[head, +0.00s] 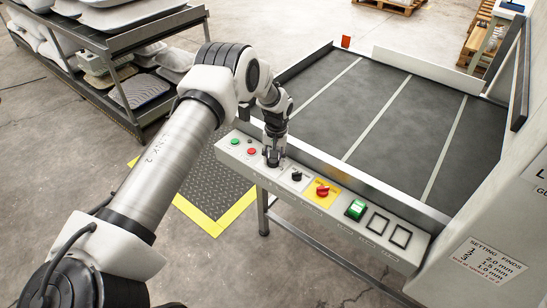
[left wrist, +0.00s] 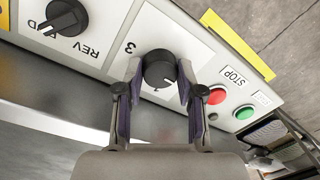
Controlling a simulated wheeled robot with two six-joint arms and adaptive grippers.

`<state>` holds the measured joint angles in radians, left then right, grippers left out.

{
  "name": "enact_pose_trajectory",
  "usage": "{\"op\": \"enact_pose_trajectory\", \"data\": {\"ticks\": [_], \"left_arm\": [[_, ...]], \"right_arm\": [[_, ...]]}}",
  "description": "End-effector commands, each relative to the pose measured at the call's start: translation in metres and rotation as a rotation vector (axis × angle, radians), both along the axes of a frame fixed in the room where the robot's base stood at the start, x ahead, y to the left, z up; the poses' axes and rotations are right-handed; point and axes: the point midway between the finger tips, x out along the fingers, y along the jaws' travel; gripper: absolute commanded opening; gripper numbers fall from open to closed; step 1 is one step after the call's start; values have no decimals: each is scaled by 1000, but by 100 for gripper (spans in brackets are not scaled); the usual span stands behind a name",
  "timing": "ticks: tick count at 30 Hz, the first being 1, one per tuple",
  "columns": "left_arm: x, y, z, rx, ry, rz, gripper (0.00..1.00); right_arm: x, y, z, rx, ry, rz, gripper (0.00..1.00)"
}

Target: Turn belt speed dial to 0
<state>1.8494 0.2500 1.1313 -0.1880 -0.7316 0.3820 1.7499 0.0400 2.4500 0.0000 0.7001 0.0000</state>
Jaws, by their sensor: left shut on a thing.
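The belt speed dial (left wrist: 158,70) is a round black knob with a white pointer mark, on a white plate of the control panel. In the left wrist view the mark points to the lower right, and a printed 3 shows to the dial's upper left. Other scale figures are partly covered. My left gripper (left wrist: 159,84) has one finger on each side of the dial and is shut on it. In the head view my left gripper (head: 274,157) reaches down onto the panel (head: 330,222) and hides most of the dial. My right gripper is not in view.
A red stop button (left wrist: 216,96) and a green button (left wrist: 244,112) sit beside the dial. On the other side are a black REV selector (left wrist: 66,17) and a red switch (head: 323,190) on yellow. The dark belt (head: 400,125) lies behind the panel and is clear.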

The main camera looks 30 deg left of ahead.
Motion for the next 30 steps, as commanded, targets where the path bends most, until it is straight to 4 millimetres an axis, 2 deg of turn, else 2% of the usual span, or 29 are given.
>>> {"op": "enact_pose_trajectory", "data": {"ticks": [17, 18, 20, 30], "left_arm": [[-2, -1, -2, -2, 7, 47, 3], [-2, -1, -2, -2, 7, 47, 41], [-2, -1, -2, -1, 6, 46, 62], [0, 0, 1, -1, 2, 45, 63]], "right_arm": [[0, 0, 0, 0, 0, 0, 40], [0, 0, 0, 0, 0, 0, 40], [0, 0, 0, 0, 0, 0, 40], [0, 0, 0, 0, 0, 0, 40]]}}
